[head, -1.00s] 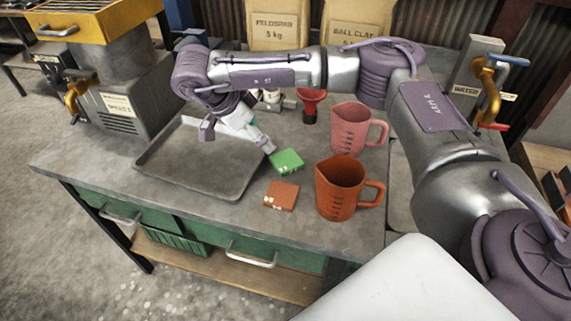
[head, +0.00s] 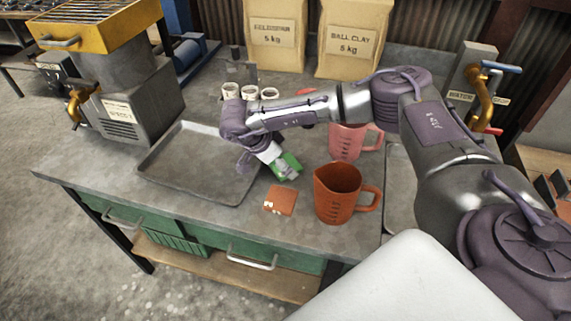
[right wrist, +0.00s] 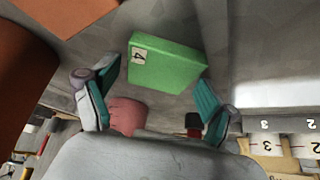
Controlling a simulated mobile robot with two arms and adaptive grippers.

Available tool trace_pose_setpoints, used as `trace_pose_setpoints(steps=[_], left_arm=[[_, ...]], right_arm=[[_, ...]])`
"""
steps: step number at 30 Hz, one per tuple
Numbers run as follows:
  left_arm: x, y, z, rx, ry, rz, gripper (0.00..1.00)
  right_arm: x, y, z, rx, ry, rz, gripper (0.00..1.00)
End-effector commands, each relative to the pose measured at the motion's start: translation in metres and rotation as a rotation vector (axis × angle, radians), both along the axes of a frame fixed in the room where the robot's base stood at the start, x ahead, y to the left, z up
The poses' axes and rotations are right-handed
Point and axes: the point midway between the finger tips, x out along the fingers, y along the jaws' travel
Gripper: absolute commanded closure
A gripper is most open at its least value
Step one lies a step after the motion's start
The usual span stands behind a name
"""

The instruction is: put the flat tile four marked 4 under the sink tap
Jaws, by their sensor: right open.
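The green flat tile (head: 288,166) lies on the bench between the tray and the pink jug. In the right wrist view the green tile (right wrist: 165,64) shows a white label with a 4. My right gripper (head: 272,158) is at the tile from above and partly covers it. In the right wrist view my right gripper (right wrist: 155,80) is open, with the tile just beyond and between its teal fingertips, not gripped. The brass tap (head: 483,98) with a blue handle stands at the right beside a grey post; my arm hides much of the sink area below it. My left gripper is not in view.
An orange tile (head: 280,200) and an orange jug (head: 340,193) stand close in front. A grey tray (head: 165,183) lies at left. Small labelled cylinders (head: 250,93) and clay bags (head: 350,38) stand behind.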

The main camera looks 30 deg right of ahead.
Motion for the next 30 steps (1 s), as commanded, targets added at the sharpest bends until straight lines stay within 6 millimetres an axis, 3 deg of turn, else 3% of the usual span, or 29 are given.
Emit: trace_pose_setpoints(steps=[4, 15, 23, 30], left_arm=[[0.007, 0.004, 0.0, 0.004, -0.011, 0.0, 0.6], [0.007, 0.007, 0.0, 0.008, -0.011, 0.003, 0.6], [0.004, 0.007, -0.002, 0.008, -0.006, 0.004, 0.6], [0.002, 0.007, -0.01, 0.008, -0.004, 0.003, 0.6]], right_arm=[[0.0, 0.0, 0.0, 0.0, 0.0, 0.0, 0.15], [0.0, 0.0, 0.0, 0.0, 0.0, -0.001, 0.73], [0.001, 0.0, 0.007, 0.001, -0.002, -0.001, 0.73], [0.001, 0.0, 0.051, 0.002, -0.006, 0.0, 0.73]])
